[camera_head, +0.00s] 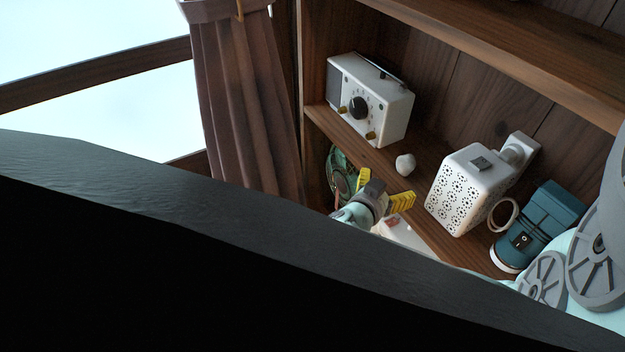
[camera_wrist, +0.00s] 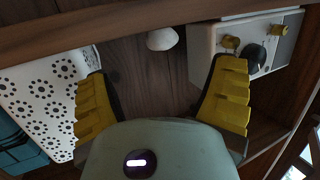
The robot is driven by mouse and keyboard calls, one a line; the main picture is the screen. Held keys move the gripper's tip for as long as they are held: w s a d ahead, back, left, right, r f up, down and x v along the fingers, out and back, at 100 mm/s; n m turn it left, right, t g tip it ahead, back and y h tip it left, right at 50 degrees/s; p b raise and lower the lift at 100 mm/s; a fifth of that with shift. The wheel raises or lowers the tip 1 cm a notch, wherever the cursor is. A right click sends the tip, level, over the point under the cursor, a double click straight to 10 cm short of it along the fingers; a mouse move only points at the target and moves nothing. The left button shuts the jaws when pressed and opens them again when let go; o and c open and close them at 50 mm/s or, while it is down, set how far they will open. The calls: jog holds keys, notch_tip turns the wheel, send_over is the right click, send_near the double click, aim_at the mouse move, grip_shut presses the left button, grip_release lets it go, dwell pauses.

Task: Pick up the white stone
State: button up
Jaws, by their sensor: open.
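The white stone (camera_head: 405,164) is a small pale lump on the wooden shelf, between the white radio and the white perforated box. It also shows in the wrist view (camera_wrist: 162,39) near the top, on the wood beyond my fingers. My gripper (camera_head: 387,189) has yellow ribbed fingers spread apart. In the head view it is below and a little left of the stone, in front of the shelf. In the wrist view my gripper (camera_wrist: 165,98) is empty, with the stone beyond the gap between its fingertips, apart from both.
The white radio (camera_head: 391,108) with a dark dial stands left of the stone. The white perforated box (camera_head: 463,191) and a teal object (camera_head: 541,222) stand to the right. A shelf board (camera_head: 490,50) runs above. A dark surface covers the lower left of the head view.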

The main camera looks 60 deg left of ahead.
aim_at(402, 168)
jog(key=shift+b+x, duration=0.6)
jog(key=shift+x, duration=1.75)
jog(key=shift+b+x, duration=1.1)
jog(key=shift+x, duration=1.35)
jog(key=shift+r, duration=0.2)
jog(key=c, duration=1.4)
jog(key=shift+o, duration=0.2)
jog(key=shift+r, duration=0.1)
